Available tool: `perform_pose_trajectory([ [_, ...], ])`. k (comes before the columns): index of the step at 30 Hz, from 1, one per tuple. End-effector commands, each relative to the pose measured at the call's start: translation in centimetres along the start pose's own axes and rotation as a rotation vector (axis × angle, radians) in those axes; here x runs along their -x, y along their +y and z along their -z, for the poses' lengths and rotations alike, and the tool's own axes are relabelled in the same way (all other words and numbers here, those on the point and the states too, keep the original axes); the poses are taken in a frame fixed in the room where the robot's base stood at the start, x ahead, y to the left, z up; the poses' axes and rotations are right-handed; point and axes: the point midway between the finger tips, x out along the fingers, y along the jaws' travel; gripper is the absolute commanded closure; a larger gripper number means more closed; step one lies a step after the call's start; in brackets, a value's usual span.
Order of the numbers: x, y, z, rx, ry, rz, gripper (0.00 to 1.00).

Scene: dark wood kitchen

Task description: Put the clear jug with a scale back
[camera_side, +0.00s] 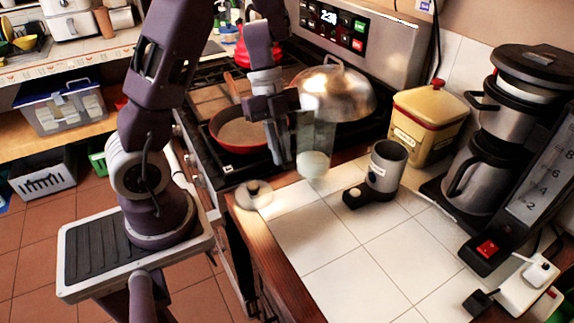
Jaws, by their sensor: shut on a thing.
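The clear jug (318,138) is see-through, with a pale, whitish lower part. It is upright near the back left of the white tiled counter, in front of the shiny domed lid. My gripper (287,125) is shut on the jug from its left side, with one finger hanging down along it. The far finger is mostly hidden. I cannot tell whether the jug's base touches the counter or is just above it. No scale marks can be made out on it at this size.
A round lid (254,194) lies at the counter's left edge. A grey metal cup on a dark base (385,165), a yellow tin (430,118) and a coffee maker (490,150) stand to the right. A red pan (238,130) is on the stove. The front tiles are clear.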

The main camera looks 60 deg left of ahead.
Motion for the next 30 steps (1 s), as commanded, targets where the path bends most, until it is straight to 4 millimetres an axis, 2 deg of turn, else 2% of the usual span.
perform_pose_trajectory([
  [3,-2.1,0.1,-0.9,0.005,0.002,-0.004,1.0],
  [6,-3.2,0.1,-1.4,0.004,0.0,-0.001,1.0],
  [16,-3.5,0.0,-1.5,0.002,0.0,0.0,1.0],
  [17,-3.5,0.0,-1.5,0.003,0.0,0.0,0.87],
  [20,-3.5,0.0,-1.5,0.002,0.0,0.0,0.68],
  [30,-3.2,0.0,-1.3,0.001,-0.001,0.002,0.68],
])
